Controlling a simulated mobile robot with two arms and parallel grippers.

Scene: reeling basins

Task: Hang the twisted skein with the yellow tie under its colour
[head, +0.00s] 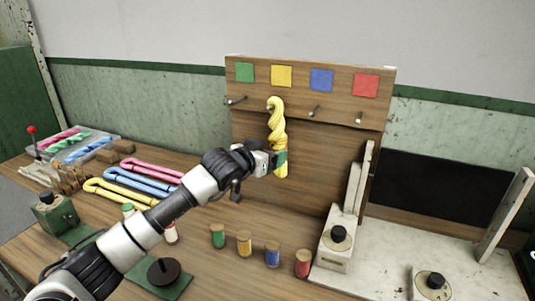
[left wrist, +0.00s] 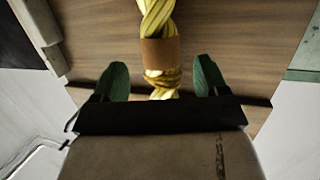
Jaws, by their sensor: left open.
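The twisted yellow skein (head: 277,122) hangs upright against the wooden board (head: 255,140), under the yellow square (head: 281,76). Its top loop is at the height of the row of pegs, and the peg there is hidden or too small to make out. In the left wrist view the skein (left wrist: 157,17) shows a brown band and a yellow tie at its lower part. My left gripper (head: 280,161) is open at the skein's lower end. In the left wrist view its green fingertips (left wrist: 160,75) stand apart on either side of the skein, with gaps. My right gripper is out of view.
Bare pegs (head: 314,111) show under the green, blue and red squares. Several coloured spools (head: 218,237) stand in front of the board. Loose pink, blue and yellow skeins (head: 120,193) lie at left, near a clear tray (head: 75,143). A pale basin unit (head: 385,270) is at right.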

